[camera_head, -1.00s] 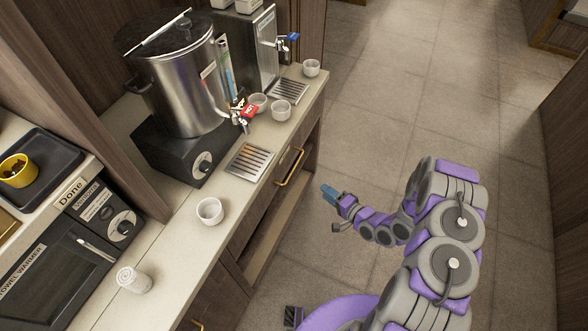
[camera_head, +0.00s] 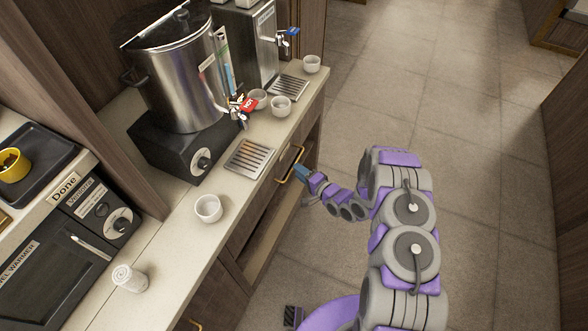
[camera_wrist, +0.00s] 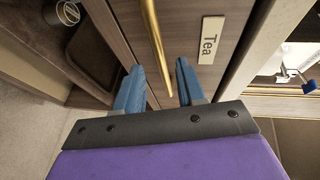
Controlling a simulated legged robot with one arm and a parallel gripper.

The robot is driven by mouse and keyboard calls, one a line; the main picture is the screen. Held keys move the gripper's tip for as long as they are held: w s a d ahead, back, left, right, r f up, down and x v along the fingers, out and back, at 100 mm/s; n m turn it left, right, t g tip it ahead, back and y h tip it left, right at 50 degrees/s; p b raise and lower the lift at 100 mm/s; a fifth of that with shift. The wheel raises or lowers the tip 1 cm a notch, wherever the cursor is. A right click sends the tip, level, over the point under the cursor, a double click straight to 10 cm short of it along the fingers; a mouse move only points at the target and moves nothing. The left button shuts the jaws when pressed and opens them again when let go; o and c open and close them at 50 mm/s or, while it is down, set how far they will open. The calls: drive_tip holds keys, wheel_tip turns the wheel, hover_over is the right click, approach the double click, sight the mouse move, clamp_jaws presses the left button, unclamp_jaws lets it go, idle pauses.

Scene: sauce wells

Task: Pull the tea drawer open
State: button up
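The tea drawer (camera_wrist: 190,75) is a wooden front with a white "Tea" label (camera_wrist: 211,40) in the wrist view. Its brass bar handle (camera_wrist: 155,45) runs across the front; in the head view the handle (camera_head: 291,165) shows below the counter edge. The drawer looks shut. My gripper (camera_wrist: 160,85) has blue fingers spread apart, with the end of the handle between their tips in the picture. I cannot tell whether they touch it. In the head view my gripper (camera_head: 301,173) is right beside the handle.
The counter (camera_head: 170,235) above holds a steel urn (camera_head: 185,85), a drip grate (camera_head: 249,158) and several white cups, one (camera_head: 208,208) near the front edge. A towel warmer (camera_head: 60,260) stands at left. The floor (camera_head: 440,130) to the right is clear.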

drive_tip(key=x, duration=0.4)
drive_tip(key=shift+s+a+f+b, duration=0.1)
drive_tip(key=shift+a+b, duration=0.2)
drive_tip(key=shift+a, duration=0.05)
drive_tip(key=shift+d, duration=0.35)
drive_tip(key=shift+a, duration=0.3)
drive_tip(key=c, duration=0.6)
drive_tip(key=shift+d, duration=0.1)
clamp_jaws()
